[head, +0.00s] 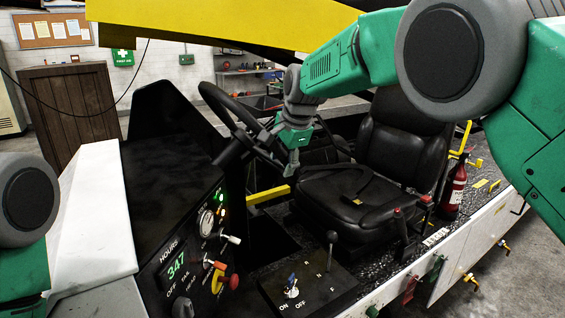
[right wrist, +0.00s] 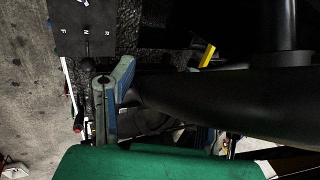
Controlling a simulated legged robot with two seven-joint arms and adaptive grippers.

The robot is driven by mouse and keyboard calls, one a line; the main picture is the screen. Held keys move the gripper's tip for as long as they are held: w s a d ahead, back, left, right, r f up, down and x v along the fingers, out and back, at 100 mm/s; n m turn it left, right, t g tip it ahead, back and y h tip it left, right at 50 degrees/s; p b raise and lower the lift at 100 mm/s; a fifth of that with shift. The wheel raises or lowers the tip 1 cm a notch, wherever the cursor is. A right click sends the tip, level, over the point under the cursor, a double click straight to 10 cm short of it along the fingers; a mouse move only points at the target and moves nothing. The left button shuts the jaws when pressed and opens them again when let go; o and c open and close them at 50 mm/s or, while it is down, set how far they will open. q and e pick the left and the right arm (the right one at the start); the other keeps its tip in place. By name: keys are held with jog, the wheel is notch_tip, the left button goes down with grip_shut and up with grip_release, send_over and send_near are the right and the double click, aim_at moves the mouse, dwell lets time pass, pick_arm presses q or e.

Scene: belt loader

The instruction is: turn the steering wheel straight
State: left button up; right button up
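The black steering wheel (head: 214,101) stands tilted on its column left of the seat in the head view. My right gripper (head: 291,160) is at the wheel's right side, pointing down. In the right wrist view, a grey-and-blue finger (right wrist: 112,100) is beside a thick black bar (right wrist: 235,102), which looks like the wheel rim up close. The bar and green housing hide much of the other finger, so I cannot tell whether the gripper is closed on the rim. My left gripper is out of view; only part of that arm shows at the left edge.
The dark dashboard (head: 170,170) with knobs and a lit hour display stands left of the wheel. A black seat (head: 362,195) is to the right. A gear lever (head: 331,245) rises in front. A yellow panel (head: 200,25) hangs overhead. A red extinguisher (head: 453,190) stands right.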

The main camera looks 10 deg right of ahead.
jog(key=shift+r, duration=0.15)
jog(key=shift+d+r, duration=0.1)
jog(key=shift+r, duration=0.2)
jog(key=v, duration=1.1)
